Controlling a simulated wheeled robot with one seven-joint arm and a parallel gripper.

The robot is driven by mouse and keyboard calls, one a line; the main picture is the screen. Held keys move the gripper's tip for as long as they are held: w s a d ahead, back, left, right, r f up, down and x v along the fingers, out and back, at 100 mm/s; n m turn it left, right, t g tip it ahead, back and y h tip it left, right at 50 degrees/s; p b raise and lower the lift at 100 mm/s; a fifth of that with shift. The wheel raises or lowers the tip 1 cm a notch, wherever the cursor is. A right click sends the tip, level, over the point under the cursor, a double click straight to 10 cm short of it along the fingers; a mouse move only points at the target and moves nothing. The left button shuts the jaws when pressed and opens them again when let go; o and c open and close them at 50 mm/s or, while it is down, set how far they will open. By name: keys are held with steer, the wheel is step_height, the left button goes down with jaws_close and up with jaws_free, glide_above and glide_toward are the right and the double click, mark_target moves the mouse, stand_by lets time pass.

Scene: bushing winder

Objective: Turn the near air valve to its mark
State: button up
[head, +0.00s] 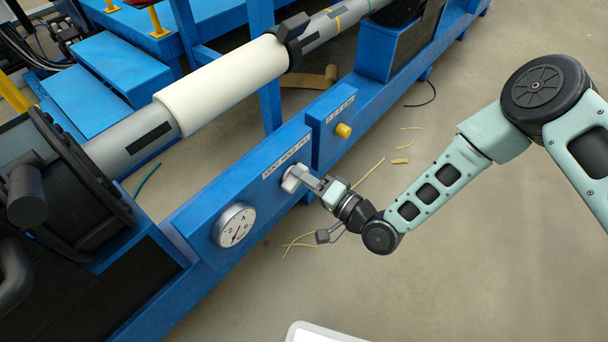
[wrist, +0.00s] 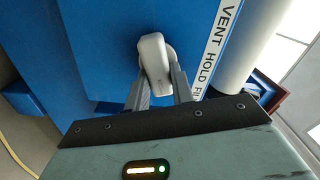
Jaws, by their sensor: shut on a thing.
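The near air valve has a pale grey lever handle (head: 292,179) on the blue panel, just below the white VENT HOLD FILL label (head: 287,152). In the wrist view the handle (wrist: 154,60) stands nearly upright, leaning slightly, beside the label (wrist: 222,40). My gripper (head: 304,182) reaches in from the right in the head view. In the wrist view its two fingers (wrist: 160,84) lie on either side of the handle's lower end, shut on it. I cannot tell which word the handle points to.
A round white gauge (head: 234,225) sits left of the valve. A yellow knob (head: 343,131) is on the panel farther along. A white roll (head: 222,85) on a grey shaft runs above. Yellow scraps (head: 370,171) lie on otherwise open floor.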

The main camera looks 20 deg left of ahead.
steer(key=shift+d+f+m, duration=0.1)
steer(key=shift+f+m, duration=0.05)
steer(key=shift+m, duration=0.8)
steer(key=shift+f+m, duration=0.1)
steer(key=shift+m, duration=0.85)
steer(key=shift+s, duration=0.1)
steer(key=o, duration=1)
steer(key=p+v, duration=0.5)
steer(key=v, duration=1.2)
steer(key=shift+s+d, duration=0.1)
steer(key=shift+d, duration=0.1)
